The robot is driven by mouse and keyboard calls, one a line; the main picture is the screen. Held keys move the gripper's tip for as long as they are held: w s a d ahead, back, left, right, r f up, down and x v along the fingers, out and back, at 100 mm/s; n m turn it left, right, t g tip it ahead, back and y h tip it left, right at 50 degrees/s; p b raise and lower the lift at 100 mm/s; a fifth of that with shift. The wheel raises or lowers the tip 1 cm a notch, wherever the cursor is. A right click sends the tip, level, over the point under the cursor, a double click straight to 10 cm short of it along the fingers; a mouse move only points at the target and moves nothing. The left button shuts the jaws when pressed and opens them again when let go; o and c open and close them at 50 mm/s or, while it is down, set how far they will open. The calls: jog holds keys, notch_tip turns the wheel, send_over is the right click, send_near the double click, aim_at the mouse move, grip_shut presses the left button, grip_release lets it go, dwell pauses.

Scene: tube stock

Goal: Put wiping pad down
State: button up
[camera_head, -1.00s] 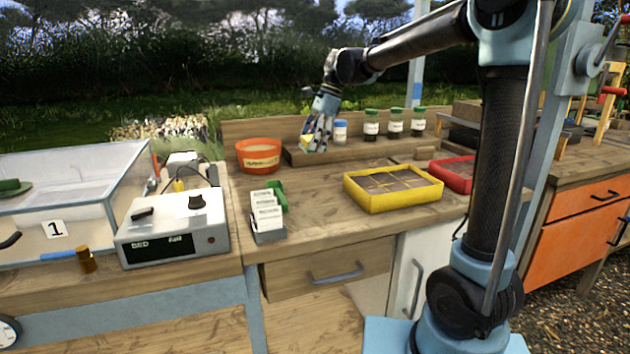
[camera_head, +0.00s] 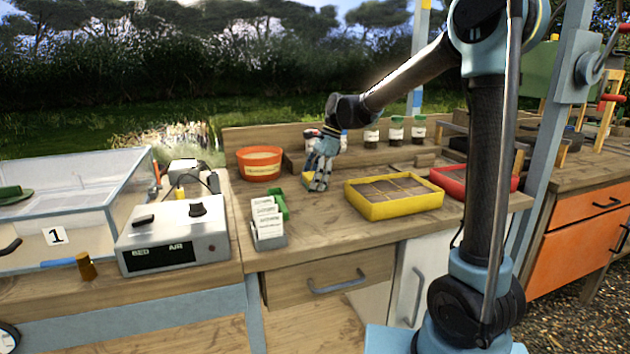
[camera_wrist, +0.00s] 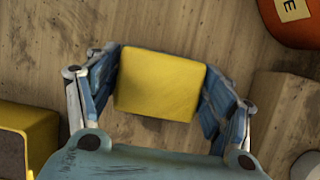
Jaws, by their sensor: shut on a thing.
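The wiping pad (camera_wrist: 160,85) is a yellow block, seen between my fingers in the wrist view. My gripper (camera_wrist: 158,95) is shut on it, with a blue finger against each side. In the head view my gripper (camera_head: 318,186) points down, low over the wooden bench (camera_head: 305,222), between the orange pot and the yellow tray. Only a sliver of yellow shows there behind the fingers. I cannot tell whether the pad touches the bench top.
The orange pot (camera_head: 259,164) stands to the left and the yellow tray (camera_head: 393,207) to the right. A rack of white cards (camera_head: 267,222) is at the front left. Jars (camera_head: 396,131) stand on a raised ledge behind. Bare bench lies in front of my gripper.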

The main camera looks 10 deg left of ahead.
jog(key=shift+f, duration=0.2)
jog(key=o, duration=1.2)
jog(key=shift+f, duration=0.1)
jog(key=shift+d+r, duration=0.1)
jog(key=shift+r, duration=0.5)
jog(key=v, duration=1.1)
jog(key=shift+r, duration=0.2)
